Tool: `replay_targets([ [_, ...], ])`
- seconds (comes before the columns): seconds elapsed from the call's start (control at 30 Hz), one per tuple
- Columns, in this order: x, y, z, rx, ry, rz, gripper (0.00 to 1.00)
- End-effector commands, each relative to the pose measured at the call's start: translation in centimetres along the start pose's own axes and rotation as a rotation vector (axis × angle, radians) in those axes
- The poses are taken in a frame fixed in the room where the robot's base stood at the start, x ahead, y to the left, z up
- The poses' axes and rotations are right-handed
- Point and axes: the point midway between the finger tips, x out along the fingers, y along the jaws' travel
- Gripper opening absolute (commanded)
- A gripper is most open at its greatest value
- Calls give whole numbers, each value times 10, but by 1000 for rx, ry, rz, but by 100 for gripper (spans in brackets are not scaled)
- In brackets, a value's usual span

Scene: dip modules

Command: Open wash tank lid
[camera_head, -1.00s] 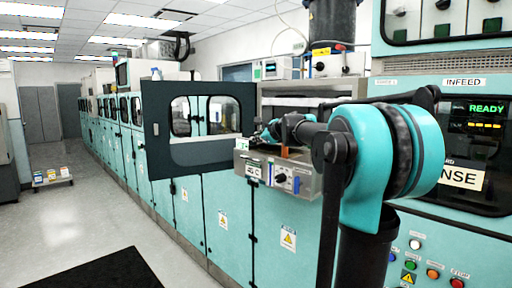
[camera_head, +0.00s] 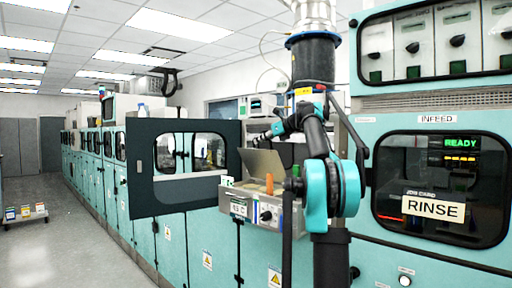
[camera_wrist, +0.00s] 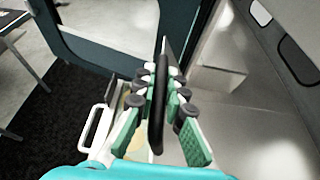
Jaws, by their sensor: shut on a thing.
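The wash tank (camera_head: 285,216) is a steel box on the front of the teal machine, with a knob and a temperature label on its face. Its grey lid (camera_head: 264,163) stands tilted up over the opening, and an orange thing (camera_head: 270,184) shows beside it. My gripper (camera_head: 262,138) is at the lid's upper edge. In the wrist view, my gripper (camera_wrist: 160,88) has its green-padded fingers shut on the lid's black handle (camera_wrist: 158,105). The lid (camera_wrist: 166,48) is seen nearly edge-on there. The tank's inside is mostly hidden.
A dark framed window door (camera_head: 150,202) stands open left of the tank. The infeed panel with a rinse label (camera_head: 433,209) is at right. A low cart (camera_head: 25,216) stands on the far-left floor. The aisle floor (camera_head: 80,235) is clear.

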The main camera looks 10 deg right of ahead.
Motion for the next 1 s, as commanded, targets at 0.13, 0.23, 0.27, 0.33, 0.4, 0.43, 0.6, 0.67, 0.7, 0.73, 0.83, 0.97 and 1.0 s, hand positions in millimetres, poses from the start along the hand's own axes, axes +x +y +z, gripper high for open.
replay_targets([
  [0.13, -2, -12, 6, 47, -1, 18, 0],
  [0.23, -3, -16, 8, 69, -1, 27, 0],
  [0.27, -3, -18, 8, 75, -1, 29, 0],
  [0.33, -4, -20, 9, 84, -1, 33, 0],
  [0.4, -4, -21, 10, 90, -1, 36, 0],
  [0.43, -4, -21, 10, 92, -1, 37, 0],
  [0.6, -4, -22, 10, 98, -1, 39, 0],
  [0.67, -4, -22, 10, 98, -1, 39, 0],
  [0.7, -4, -22, 10, 98, -1, 39, 0],
  [0.73, -4, -22, 10, 98, -1, 39, 0],
  [0.83, -4, -22, 10, 97, -1, 39, 0],
  [0.97, -4, -22, 10, 97, -1, 39, 22],
  [1.0, -4, -22, 10, 97, -1, 39, 27],
])
